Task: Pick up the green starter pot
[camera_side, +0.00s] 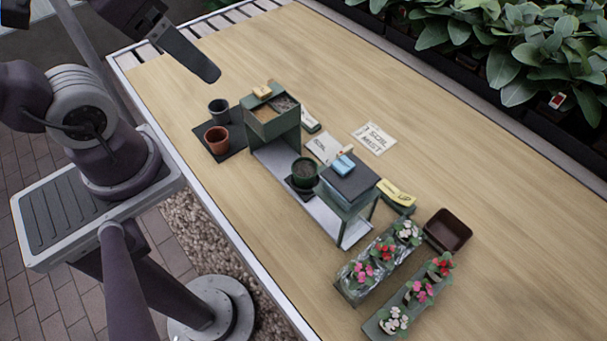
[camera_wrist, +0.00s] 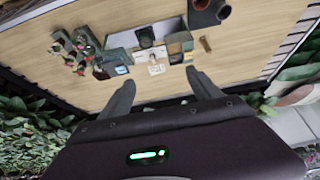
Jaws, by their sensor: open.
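The green starter pot (camera_side: 305,173), filled with dark soil, stands upright on a small dark mat between two raised green boxes. In the wrist view the pot (camera_wrist: 146,36) shows small, between the same boxes. My gripper (camera_wrist: 160,80) is open and empty, its two fingers spread apart. In the side view a finger shows at the upper left, above the table and well away from the pot; the other finger is not clear there.
A green box with soil compartments (camera_side: 271,117) stands left of the pot, a dark-topped box (camera_side: 351,183) right. A terracotta pot (camera_side: 217,140) and grey pot (camera_side: 219,110) sit on a dark mat. Flower trays (camera_side: 380,325) and a brown tub (camera_side: 447,230) are at right.

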